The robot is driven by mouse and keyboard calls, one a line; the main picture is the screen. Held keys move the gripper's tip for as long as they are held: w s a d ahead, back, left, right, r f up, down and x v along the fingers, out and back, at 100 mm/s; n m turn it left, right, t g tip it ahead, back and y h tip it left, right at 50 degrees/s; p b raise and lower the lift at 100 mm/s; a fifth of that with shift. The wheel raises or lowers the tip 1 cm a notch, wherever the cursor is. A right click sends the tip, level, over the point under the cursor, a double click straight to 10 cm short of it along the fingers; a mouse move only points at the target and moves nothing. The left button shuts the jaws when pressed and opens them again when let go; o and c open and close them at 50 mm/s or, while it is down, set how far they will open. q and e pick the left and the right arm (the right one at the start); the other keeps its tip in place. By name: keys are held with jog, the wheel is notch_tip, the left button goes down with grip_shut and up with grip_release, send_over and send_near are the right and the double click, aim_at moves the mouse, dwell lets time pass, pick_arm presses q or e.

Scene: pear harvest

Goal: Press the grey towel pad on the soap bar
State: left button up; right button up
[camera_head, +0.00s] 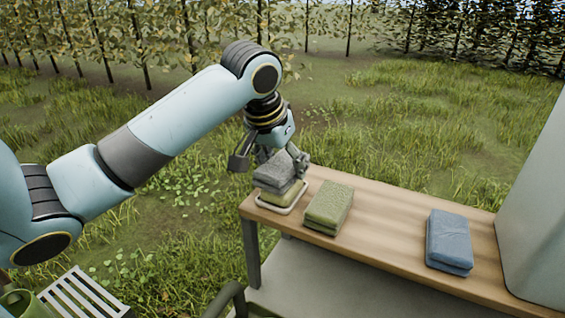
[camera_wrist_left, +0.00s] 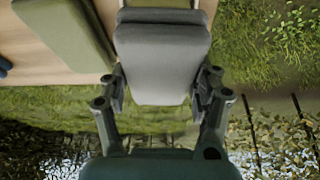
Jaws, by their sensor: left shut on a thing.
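The grey towel pad (camera_head: 276,172) is between the fingers of my left gripper (camera_head: 271,162), which is shut on it at the left end of the wooden table. In the left wrist view the grey pad (camera_wrist_left: 162,62) sits between the two fingers (camera_wrist_left: 160,92). Directly below it is a yellow-green block (camera_head: 277,196), seemingly the soap bar, in a white-rimmed dish (camera_head: 290,208). The pad appears to lie on the block, slightly tilted; I cannot tell whether they fully touch. My right gripper is not in view.
A green folded pad (camera_head: 329,204) lies just right of the dish. A blue folded pad (camera_head: 449,240) lies farther right on the table (camera_head: 388,222), near a large pale panel (camera_head: 536,215). Bare wood lies between the two pads. A white slatted surface (camera_head: 82,296) is at lower left.

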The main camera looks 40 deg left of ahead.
aim_at(282, 162)
pick_arm(q)
jog(key=shift+f, duration=0.55)
dwell(1.4)
jog(key=shift+r, duration=3.55)
